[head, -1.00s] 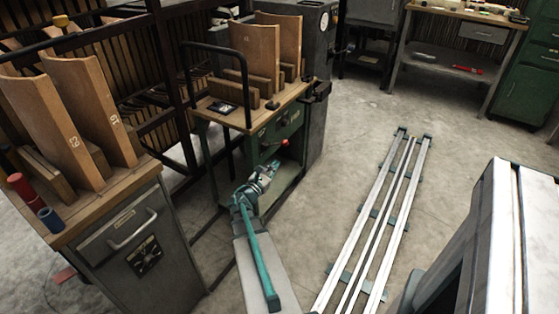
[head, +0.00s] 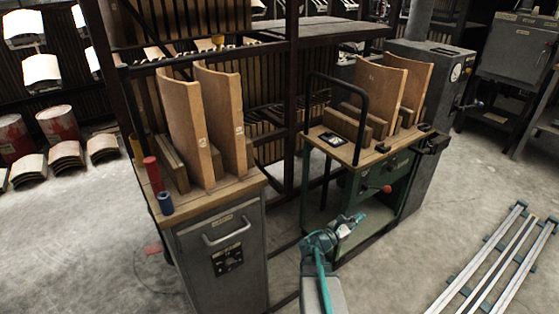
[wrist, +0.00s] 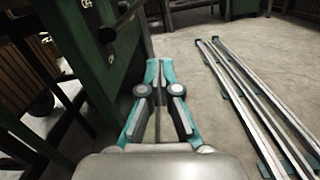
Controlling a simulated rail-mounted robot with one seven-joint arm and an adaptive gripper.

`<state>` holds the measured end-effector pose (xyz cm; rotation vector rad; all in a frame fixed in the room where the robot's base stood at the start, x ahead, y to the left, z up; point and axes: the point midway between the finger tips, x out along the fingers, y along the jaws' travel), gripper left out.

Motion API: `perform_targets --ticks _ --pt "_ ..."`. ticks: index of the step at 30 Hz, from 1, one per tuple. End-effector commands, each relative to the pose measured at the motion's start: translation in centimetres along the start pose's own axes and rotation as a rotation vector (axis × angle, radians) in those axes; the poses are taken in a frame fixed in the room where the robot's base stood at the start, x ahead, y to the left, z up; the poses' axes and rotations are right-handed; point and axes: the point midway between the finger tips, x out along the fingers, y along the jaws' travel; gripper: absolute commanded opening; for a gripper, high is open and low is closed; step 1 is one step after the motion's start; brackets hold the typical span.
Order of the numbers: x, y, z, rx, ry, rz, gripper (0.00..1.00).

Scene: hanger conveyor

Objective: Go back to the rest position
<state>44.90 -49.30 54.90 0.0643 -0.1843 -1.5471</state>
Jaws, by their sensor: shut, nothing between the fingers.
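My gripper (wrist: 160,72) is at the middle of the wrist view, with its teal fingers pointing away from me. It is shut and holds nothing. In the head view my gripper (head: 357,218) is at the lower middle, in front of the green machine stand (head: 377,203). It is low, below the stand's wooden top, and looks apart from it. In the wrist view the green stand (wrist: 110,65) is close on the left of the fingers.
A grey cabinet (head: 221,262) with curved wooden boards (head: 187,125) stands on the left. The rails (head: 490,268) lie on the floor at the right and also show in the wrist view (wrist: 245,95). Concrete floor (head: 420,240) is clear between stand and rails.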

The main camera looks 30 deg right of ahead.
Motion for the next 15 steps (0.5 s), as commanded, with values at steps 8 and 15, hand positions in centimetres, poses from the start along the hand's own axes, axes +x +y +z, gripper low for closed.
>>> perform_targets --ticks 8,15 --pt "-0.4 -3.5 -1.2 0.250 0.043 -0.163 0.00" --pt "-6.9 -11.3 -8.6 0.587 0.198 -0.581 0.00"
